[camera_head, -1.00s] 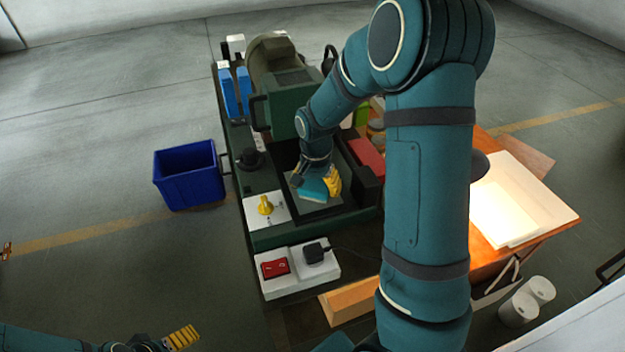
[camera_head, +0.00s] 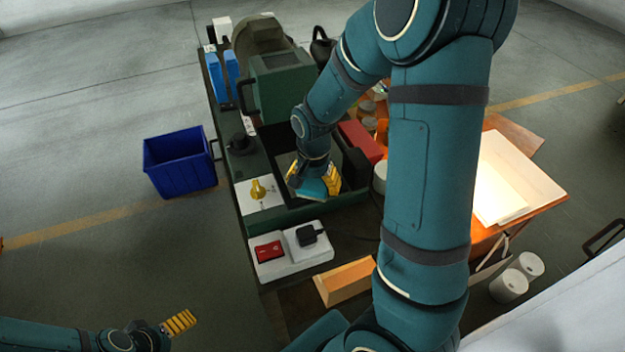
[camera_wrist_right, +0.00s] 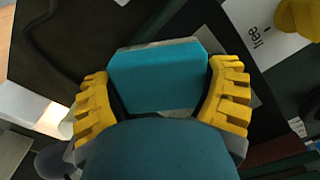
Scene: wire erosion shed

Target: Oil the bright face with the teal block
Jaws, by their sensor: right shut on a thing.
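The teal block (camera_head: 314,188) is between the yellow fingers of my right gripper (camera_head: 317,184), which is shut on it. In the right wrist view the block (camera_wrist_right: 158,77) fills the space between the two fingers (camera_wrist_right: 162,98). A pale grey surface (camera_wrist_right: 256,101), which looks like the bright face, shows in part around the block and fingers. The block is low over it; I cannot tell whether they touch. Most of the face is hidden by block, gripper and arm. My left gripper (camera_head: 180,322) is at the lower left, away from the machine; its opening is unclear.
The dark tray of the green machine (camera_head: 286,85) surrounds the right gripper. A panel with a yellow knob (camera_head: 258,189) and a red switch (camera_head: 268,251) are in front. A blue crate (camera_head: 178,165) stands left on the floor. A red box (camera_head: 361,142) is right of the tray.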

